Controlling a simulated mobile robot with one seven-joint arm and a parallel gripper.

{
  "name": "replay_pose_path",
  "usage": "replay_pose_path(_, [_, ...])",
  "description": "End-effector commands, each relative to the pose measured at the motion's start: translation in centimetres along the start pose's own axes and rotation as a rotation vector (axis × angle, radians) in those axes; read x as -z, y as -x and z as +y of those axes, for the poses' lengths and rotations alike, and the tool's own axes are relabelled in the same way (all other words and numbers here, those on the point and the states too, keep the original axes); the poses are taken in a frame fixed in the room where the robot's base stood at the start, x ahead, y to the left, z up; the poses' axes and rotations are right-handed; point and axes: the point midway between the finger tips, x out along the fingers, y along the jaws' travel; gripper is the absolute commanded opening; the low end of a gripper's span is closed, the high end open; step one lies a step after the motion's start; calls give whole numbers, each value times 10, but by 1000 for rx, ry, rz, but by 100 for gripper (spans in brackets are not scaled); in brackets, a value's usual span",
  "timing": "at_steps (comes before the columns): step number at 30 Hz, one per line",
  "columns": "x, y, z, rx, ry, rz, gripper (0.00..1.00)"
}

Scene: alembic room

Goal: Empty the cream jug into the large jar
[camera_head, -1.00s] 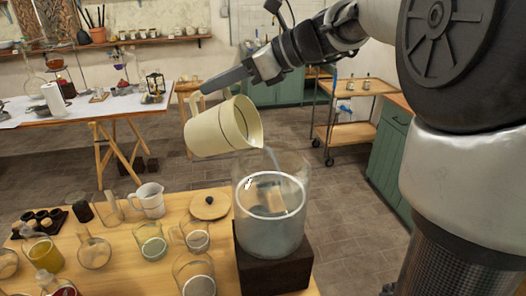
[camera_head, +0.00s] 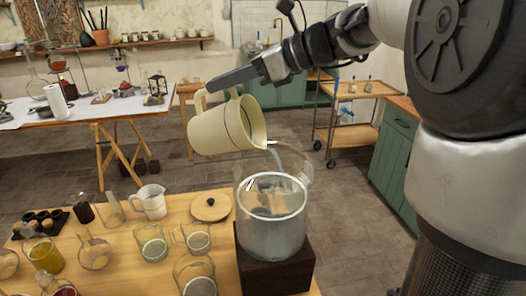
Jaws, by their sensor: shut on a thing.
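The cream jug (camera_head: 222,127) is tilted well over to the right, its mouth above the large jar. A pale stream of liquid (camera_head: 276,156) runs from its lip down into the jar. The large jar (camera_head: 274,222) is clear glass and stands upright on a dark block (camera_head: 272,268) at the table's right end. Pale liquid shows inside it. My gripper (camera_head: 212,88) is shut on the jug's handle, up at the jug's upper left. The jug's inside is mostly hidden.
On the wooden table (camera_head: 120,225) left of the jar are a white jug (camera_head: 151,201), a round wooden lid (camera_head: 210,207) and several glass vessels. A small trolley (camera_head: 350,110) and green cabinet (camera_head: 395,150) stand behind right. Open floor lies beyond the table.

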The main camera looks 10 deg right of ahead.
Motion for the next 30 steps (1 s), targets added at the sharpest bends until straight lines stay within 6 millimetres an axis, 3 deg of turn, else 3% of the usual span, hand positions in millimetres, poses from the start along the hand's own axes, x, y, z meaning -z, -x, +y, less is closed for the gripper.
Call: replay_pose_path(30, [0, 7, 0, 1, 1, -35, 0])
